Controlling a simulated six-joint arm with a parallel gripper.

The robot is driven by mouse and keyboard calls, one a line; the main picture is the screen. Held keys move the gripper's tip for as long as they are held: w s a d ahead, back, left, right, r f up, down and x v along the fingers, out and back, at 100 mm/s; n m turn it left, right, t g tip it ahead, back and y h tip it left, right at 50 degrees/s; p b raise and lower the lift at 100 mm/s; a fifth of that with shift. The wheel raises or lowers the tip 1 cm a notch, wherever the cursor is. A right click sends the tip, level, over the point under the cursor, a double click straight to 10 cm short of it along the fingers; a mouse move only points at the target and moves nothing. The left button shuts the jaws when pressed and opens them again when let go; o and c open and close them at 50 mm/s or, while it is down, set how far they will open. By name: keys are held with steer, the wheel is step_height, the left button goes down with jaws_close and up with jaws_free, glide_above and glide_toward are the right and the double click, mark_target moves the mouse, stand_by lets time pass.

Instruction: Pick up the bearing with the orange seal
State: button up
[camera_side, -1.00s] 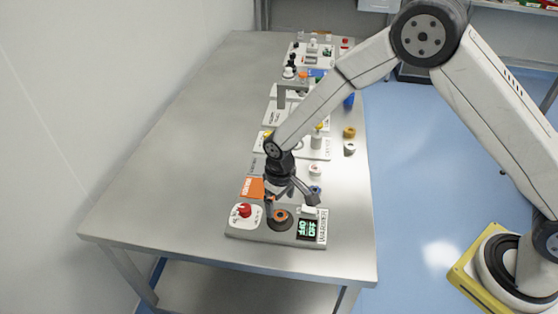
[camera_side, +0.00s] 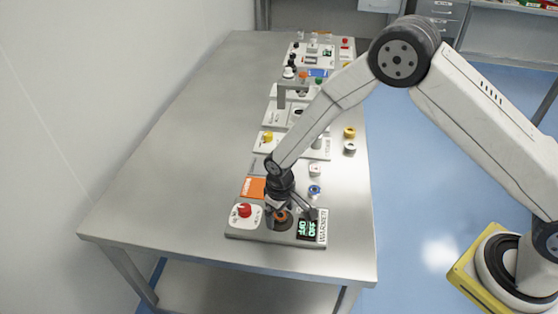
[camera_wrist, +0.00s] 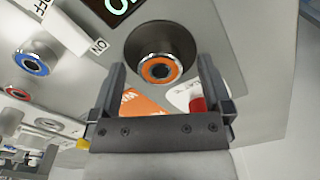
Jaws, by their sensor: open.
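The bearing with the orange seal (camera_wrist: 161,70) sits in a dark round recess of the warmer (camera_wrist: 215,40). In the wrist view its orange ring and dark centre face the camera. In the side view the bearing (camera_side: 281,215) is partly hidden by my gripper. My gripper (camera_wrist: 160,62) is open and empty. In the wrist view its fingers reach up on either side of the recess's lower edge, with the bearing seen between their tips. In the side view my gripper (camera_side: 290,212) is low over the warmer; whether the fingers touch the bearing cannot be told.
The warmer carries a red knob (camera_side: 244,210) and a display reading OFF (camera_side: 307,229). A blue-sealed bearing (camera_side: 314,191) and other small parts stand behind on the table (camera_side: 180,170). An orange card (camera_side: 253,188) lies behind the warmer. The table's left side is clear.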

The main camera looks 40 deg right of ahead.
jaws_close()
steer(key=shift+r, duration=3)
